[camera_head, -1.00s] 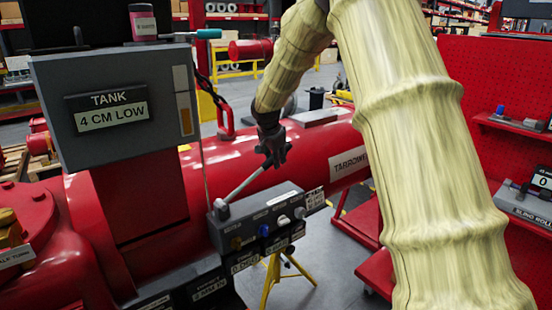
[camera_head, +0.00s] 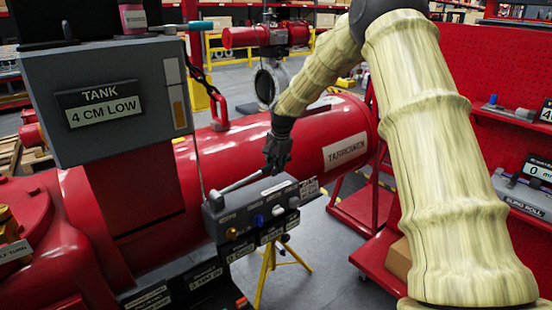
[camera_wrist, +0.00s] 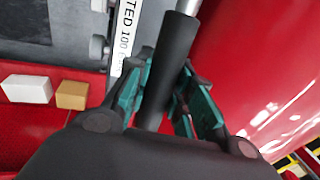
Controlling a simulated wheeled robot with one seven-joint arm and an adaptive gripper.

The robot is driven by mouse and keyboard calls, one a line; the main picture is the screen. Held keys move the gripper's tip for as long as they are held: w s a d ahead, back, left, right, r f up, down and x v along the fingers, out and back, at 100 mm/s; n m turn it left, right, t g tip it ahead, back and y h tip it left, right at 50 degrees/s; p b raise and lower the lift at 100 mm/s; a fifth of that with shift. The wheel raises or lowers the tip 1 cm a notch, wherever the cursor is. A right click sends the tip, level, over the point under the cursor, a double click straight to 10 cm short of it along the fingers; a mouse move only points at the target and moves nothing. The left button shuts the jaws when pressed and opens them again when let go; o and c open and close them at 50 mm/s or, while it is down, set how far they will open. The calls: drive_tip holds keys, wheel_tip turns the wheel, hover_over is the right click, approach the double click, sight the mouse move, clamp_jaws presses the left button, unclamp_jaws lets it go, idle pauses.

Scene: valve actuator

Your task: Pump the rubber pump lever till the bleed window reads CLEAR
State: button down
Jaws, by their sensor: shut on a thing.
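The pump lever (camera_head: 240,181) is a grey rod rising at a low slant from the left end of the dark grey pump box (camera_head: 262,210). My gripper (camera_head: 277,160) is shut on its far end. In the wrist view the lever's black rubber grip (camera_wrist: 168,75) lies between the teal fingers of my gripper (camera_wrist: 168,95), with a bare metal rod beyond it. The tank display (camera_head: 103,107) on the grey cabinet reads "TANK 4 CM LOW". I cannot make out a bleed window reading.
A large red cylinder (camera_head: 230,155) lies behind the pump box. The box stands by a yellow tripod (camera_head: 262,275). Blue and white knobs line its front. A red pegboard shelf (camera_head: 490,180) stands at the right. Grey floor shows between.

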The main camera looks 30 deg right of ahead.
drive_tip(key=shift+f, duration=0.45)
drive_tip(key=c, duration=1.2)
unclamp_jaws()
drive_tip(key=shift+r, duration=0.1)
drive_tip(key=v, duration=1.2)
drive_tip(key=shift+d, duration=0.25)
